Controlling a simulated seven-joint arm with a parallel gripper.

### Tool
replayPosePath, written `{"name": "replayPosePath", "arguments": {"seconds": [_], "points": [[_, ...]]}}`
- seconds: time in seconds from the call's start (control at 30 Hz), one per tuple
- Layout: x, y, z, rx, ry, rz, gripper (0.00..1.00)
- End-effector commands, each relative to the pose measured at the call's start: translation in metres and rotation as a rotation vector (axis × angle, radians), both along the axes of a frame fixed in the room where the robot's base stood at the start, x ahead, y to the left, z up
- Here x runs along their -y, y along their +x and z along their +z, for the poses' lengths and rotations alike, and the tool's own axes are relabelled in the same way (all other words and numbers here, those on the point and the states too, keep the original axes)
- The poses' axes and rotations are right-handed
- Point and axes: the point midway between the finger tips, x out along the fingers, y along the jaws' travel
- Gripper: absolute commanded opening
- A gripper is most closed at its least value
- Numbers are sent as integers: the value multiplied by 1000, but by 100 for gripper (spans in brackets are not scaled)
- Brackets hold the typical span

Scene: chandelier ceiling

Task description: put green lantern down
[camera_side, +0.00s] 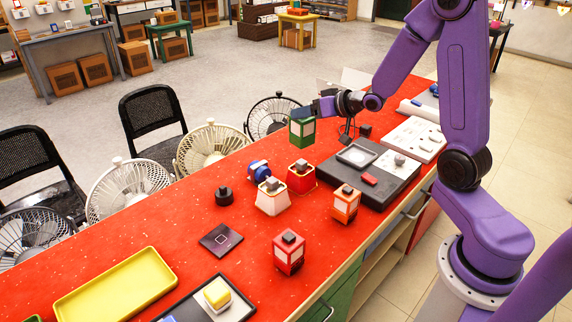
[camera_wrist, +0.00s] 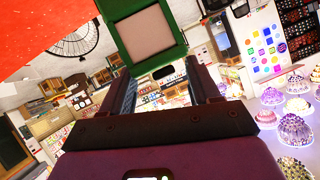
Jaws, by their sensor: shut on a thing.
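The green lantern (camera_side: 302,132) has pale panels and hangs from my gripper (camera_side: 306,113) in the side view, above the far edge of the red table (camera_side: 130,222). In the wrist view my gripper (camera_wrist: 163,80) has its two fingers on either side of the green lantern (camera_wrist: 122,12), whose square frame and pale panel fill the top middle. The gripper is shut on its top part, which is partly hidden. The lantern looks clear of the tabletop.
Red-framed (camera_side: 301,177), white (camera_side: 272,197), orange (camera_side: 346,204) and red (camera_side: 289,252) lanterns stand on the table. A dark board (camera_side: 345,182), blue object (camera_side: 259,171), black weight (camera_side: 224,196), dark tile (camera_side: 220,240) and yellow tray (camera_side: 116,287) lie around them. Red surface is free between these.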

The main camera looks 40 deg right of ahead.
Motion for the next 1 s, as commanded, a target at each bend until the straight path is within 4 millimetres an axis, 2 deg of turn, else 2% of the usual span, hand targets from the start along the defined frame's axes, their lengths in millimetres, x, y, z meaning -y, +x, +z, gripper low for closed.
{"name": "replayPosePath", "arguments": {"seconds": [0.23,0.43,0.57,1.0], "points": [[15,-20,-8,2,1,94,0],[19,-21,-13,4,1,122,0],[22,-4,-21,3,1,124,0],[39,70,-61,1,1,122,0]]}}
